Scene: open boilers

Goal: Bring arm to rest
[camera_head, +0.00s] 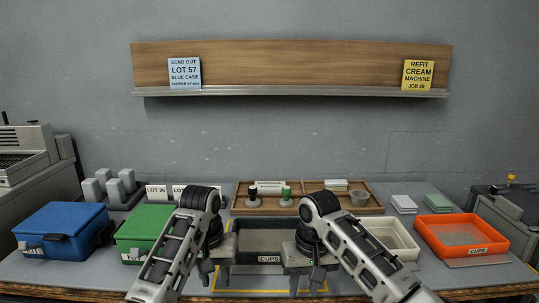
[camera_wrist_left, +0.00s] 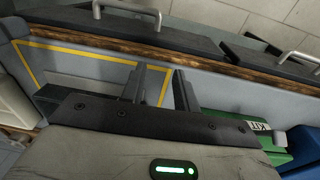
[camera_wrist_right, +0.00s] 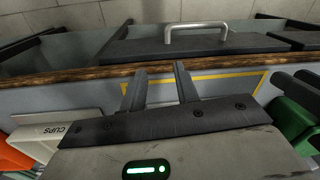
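My left gripper (camera_head: 213,280) hangs over the front of the bench, left of the yellow-outlined area in the head view. In the left wrist view its two dark fingers (camera_wrist_left: 160,78) stand apart with nothing between them. My right gripper (camera_head: 305,282) hangs at the right part of the yellow-outlined area (camera_head: 262,291). In the right wrist view its fingers (camera_wrist_right: 157,75) are also apart and empty. Both arms come in from the bottom edge, bend at dark joints and point their grippers down. Neither gripper visibly holds anything.
A dark cups tray (camera_head: 259,243) lies between the arms. A green case (camera_head: 146,228) and a blue case (camera_head: 60,225) stand at left. A cream bin (camera_head: 397,238) and an orange cups bin (camera_head: 461,231) stand at right. A wooden tray (camera_head: 333,201) lies behind.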

